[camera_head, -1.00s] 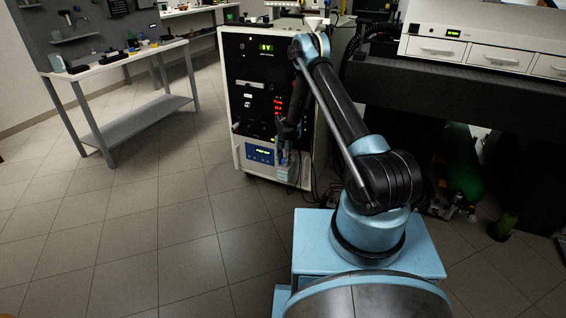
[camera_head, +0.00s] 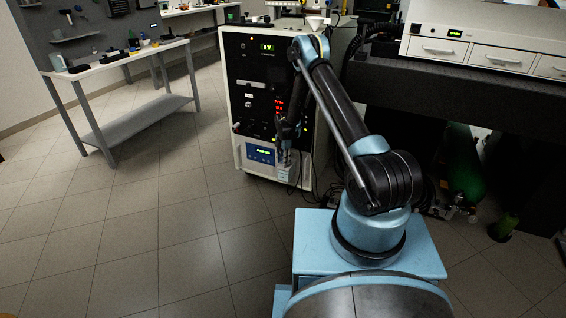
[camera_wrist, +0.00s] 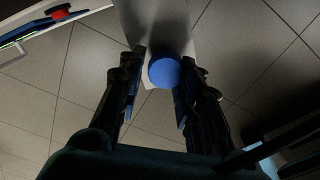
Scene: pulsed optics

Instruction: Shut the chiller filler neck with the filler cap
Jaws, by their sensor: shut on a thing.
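The filler cap (camera_wrist: 165,71) is a round blue disc in the wrist view. My gripper (camera_wrist: 162,78) is shut on it, with a dark finger on each side. A pale grey block (camera_wrist: 155,25) shows behind and beneath the cap. In the head view my gripper (camera_head: 284,158) points down at the lower front of the rack, just above the pale ledge (camera_head: 292,174). The chiller (camera_head: 261,154) has a blue panel with a lit display. The filler neck is not visible, and I cannot tell whether the cap touches it.
The white-framed rack (camera_head: 255,103) stands close to my arm. A workbench (camera_head: 128,62) with small items is at the left. A dark optical table (camera_head: 470,85) is at the right, with a green cylinder (camera_head: 462,165) below it. The floor at left is clear.

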